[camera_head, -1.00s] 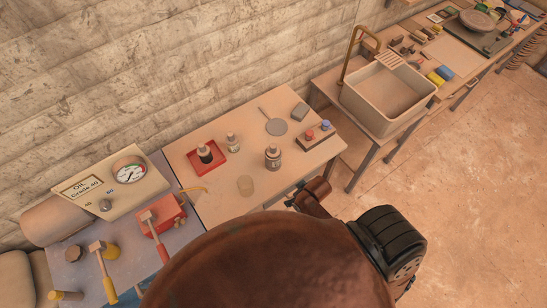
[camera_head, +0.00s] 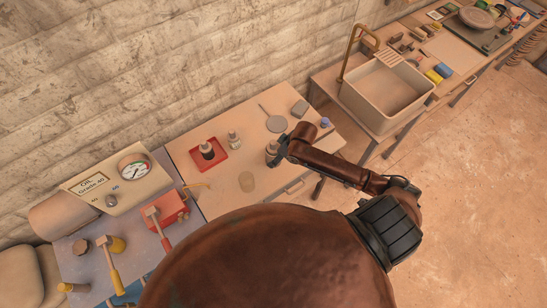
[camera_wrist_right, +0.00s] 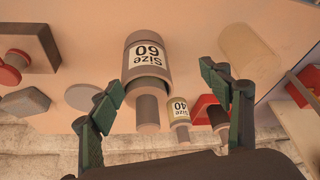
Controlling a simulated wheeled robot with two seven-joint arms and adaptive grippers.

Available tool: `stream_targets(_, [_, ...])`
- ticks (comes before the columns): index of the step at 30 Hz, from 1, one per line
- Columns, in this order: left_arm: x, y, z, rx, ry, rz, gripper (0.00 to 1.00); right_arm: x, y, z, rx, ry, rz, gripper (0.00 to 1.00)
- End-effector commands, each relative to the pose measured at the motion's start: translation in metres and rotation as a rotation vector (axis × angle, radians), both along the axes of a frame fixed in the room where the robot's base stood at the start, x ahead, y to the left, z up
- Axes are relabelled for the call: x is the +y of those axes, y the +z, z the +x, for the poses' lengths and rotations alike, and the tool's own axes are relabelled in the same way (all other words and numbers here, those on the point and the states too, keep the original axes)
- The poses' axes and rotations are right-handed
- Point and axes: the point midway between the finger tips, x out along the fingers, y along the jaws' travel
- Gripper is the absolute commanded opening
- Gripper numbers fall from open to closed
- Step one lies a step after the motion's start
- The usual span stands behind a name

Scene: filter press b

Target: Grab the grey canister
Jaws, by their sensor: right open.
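The grey canister (camera_head: 271,149), labelled "Size 60", stands on the wooden table and is partly hidden by my right gripper (camera_head: 282,151). In the right wrist view the canister (camera_wrist_right: 148,62) appears upside down, with its narrower neck toward the gripper. My right gripper (camera_wrist_right: 162,84) is open there, its two green fingers apart on either side of the canister's neck end. I see no finger clearly touching it. My left gripper is not in view.
A smaller "Size 40" bottle (camera_head: 233,140), a red tray (camera_head: 221,163) with a dark bottle and a pale cup (camera_head: 247,181) stand nearby. A round grey disc (camera_head: 277,124) and grey block (camera_head: 300,108) lie behind. A sink (camera_head: 390,92) is farther right.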

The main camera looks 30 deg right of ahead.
Motion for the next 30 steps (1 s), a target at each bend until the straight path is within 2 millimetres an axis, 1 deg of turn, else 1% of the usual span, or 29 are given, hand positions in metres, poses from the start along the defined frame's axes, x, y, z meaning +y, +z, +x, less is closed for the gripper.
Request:
stream_targets(1, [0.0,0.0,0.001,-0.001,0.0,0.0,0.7,-0.006,0.001,0.007,0.0,0.001,-0.006,0.71])
stream_targets(3, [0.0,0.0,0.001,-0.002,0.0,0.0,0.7,-0.01,0.003,0.013,0.003,-0.001,-0.006,0.71])
stream_targets(7, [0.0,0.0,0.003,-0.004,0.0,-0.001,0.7,-0.013,0.003,0.016,0.006,-0.002,-0.005,0.71])
stream_targets(10, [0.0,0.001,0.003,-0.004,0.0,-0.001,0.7,-0.011,-0.002,0.018,0.006,-0.002,-0.003,0.71])
stream_targets(19, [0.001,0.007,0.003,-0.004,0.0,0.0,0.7,-0.008,-0.029,0.028,0.007,-0.004,-0.004,0.71])
stream_targets(24, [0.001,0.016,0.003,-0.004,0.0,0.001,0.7,-0.008,-0.05,0.038,0.006,-0.004,-0.004,0.71])
stream_targets(27, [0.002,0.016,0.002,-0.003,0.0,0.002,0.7,-0.006,-0.062,0.042,0.004,-0.002,-0.005,0.71])
stream_targets(30, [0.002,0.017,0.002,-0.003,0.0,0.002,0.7,-0.005,-0.068,0.044,0.005,-0.002,-0.005,0.71])
